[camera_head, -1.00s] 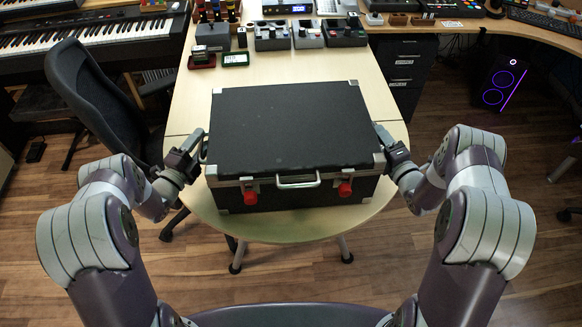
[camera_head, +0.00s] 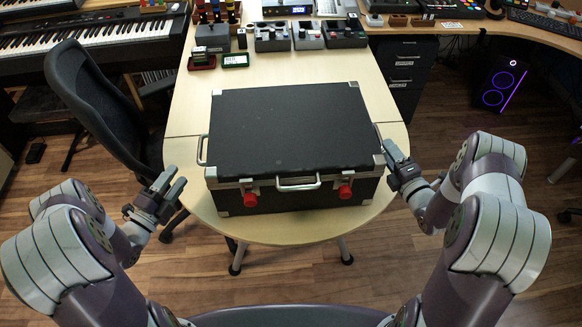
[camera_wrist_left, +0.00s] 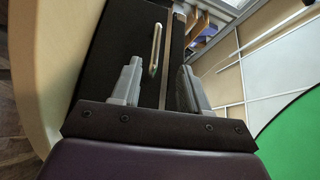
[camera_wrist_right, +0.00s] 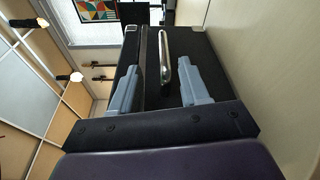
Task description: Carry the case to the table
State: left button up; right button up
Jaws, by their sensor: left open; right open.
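The black case (camera_head: 290,130) with metal corners lies flat and closed on the rounded near end of the light wood table (camera_head: 255,228). Two red latches and a front handle (camera_head: 298,184) face me. My left gripper (camera_head: 169,184) is open and empty, to the left of the case and apart from it. The left wrist view shows the case's side handle (camera_wrist_left: 156,48) ahead between the fingers. My right gripper (camera_head: 390,150) is open close to the case's right side. In the right wrist view the right side handle (camera_wrist_right: 165,60) is ahead between the open fingers; I cannot tell whether they touch.
Several small devices (camera_head: 272,37) stand toward the back of the table. A black office chair (camera_head: 100,110) is at the left beside the keyboards (camera_head: 95,40). A dark drawer unit (camera_head: 402,72) and a computer tower (camera_head: 500,85) are at the right.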

jog(key=v, duration=0.7)
jog(key=shift+s, duration=0.1)
